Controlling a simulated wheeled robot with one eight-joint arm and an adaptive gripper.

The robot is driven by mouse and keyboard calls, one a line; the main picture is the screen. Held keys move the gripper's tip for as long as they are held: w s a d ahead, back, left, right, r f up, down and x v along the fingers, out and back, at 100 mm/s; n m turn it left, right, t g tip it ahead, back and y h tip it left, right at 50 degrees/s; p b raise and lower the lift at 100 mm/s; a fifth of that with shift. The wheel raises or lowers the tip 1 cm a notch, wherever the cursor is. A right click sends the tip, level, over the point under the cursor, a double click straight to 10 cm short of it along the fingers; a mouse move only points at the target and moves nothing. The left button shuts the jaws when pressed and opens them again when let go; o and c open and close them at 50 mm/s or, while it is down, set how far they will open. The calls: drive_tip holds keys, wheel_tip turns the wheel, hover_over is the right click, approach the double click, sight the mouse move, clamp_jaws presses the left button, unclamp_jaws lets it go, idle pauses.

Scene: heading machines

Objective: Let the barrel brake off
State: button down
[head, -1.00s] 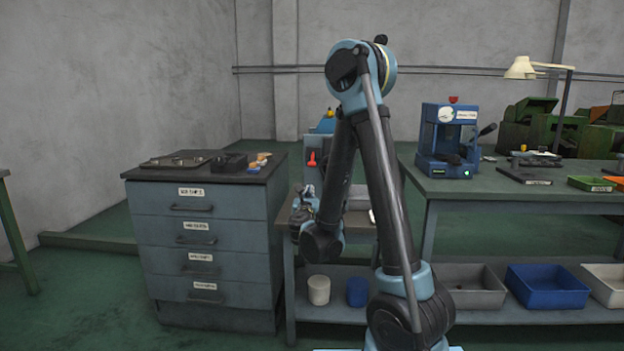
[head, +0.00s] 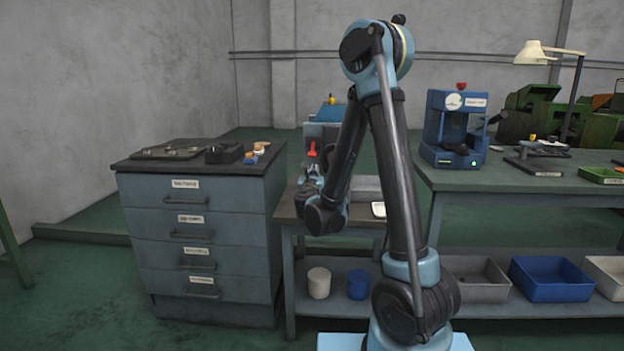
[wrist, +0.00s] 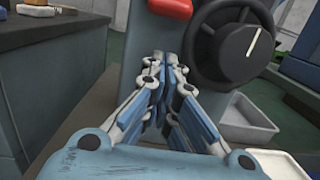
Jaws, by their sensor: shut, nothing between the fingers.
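A grey machine with a blue top (head: 322,132) stands behind my arm on the low bench. A red lever (head: 312,150) is on its front, and a red part shows at the top edge of the wrist view (wrist: 170,7), cut off by the frame. A black dial with a white mark (wrist: 237,42) sits to its right. My gripper (wrist: 168,58) is shut and empty, its fingertips in front of the machine's face, below the red part and left of the dial. In the head view my gripper (head: 311,170) is small, just below the red lever; contact cannot be told.
A drawer cabinet (head: 195,240) stands close on the left, with small parts on top. A workbench (head: 540,187) on the right carries a blue machine (head: 455,128) and a lamp (head: 548,52). A light tray (wrist: 240,120) lies right of my gripper. Bins stand on the lower shelf.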

drive_tip(key=shift+s+a+r, duration=0.25)
drive_tip(key=shift+s+r, duration=0.2)
drive_tip(key=shift+r, duration=0.3)
drive_tip(key=shift+s+a+r, duration=0.2)
drive_tip(key=shift+s+r, duration=0.2)
drive_tip(key=shift+r, duration=0.3)
drive_tip(key=shift+a, duration=0.1)
